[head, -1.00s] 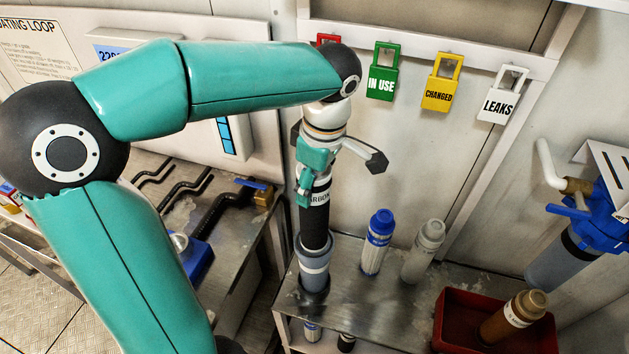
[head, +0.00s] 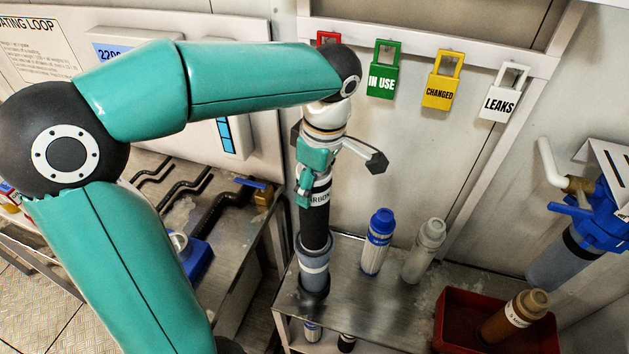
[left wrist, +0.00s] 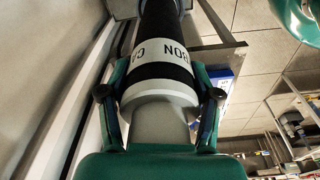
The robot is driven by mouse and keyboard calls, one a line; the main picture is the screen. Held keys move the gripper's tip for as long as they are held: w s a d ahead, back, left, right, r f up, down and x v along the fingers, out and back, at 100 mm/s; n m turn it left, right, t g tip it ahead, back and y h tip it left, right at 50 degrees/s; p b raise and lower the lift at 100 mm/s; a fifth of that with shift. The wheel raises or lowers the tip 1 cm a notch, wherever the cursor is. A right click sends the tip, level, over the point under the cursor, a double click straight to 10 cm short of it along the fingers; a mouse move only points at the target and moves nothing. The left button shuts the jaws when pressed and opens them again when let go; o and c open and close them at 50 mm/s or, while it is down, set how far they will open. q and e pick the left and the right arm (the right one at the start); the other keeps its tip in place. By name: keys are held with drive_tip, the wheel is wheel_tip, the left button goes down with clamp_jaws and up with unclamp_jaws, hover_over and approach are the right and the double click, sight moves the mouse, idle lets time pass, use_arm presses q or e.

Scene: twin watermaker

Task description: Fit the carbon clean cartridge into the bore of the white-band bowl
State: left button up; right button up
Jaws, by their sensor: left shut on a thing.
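The carbon cartridge (head: 314,228) is a black cylinder with a white lettered band, upright in the head view. My left gripper (head: 316,180) is shut on its upper part from above. In the left wrist view the fingers of my left gripper (left wrist: 159,98) sit either side of the cartridge's pale end (left wrist: 160,125), beside its lettered band. The white-band bowl (head: 314,265), grey with a pale band, stands on the metal bench directly below. The cartridge's lower end meets the bowl's rim; how deep it sits in the bore is hidden. My right gripper is not in view.
A blue-capped cartridge (head: 377,243) and a grey one (head: 424,250) stand on the bench (head: 370,300) to the right. A red tray (head: 450,325) holds a brown cartridge (head: 515,317). Coloured tags hang on the wall behind. A blue-headed housing (head: 600,215) is at far right.

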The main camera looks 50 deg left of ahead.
sight(314, 234)
use_arm(q)
drive_tip(key=shift+f+b, duration=7.05)
drive_tip(key=shift+f, duration=1.3)
drive_tip(key=shift+r, duration=0.1)
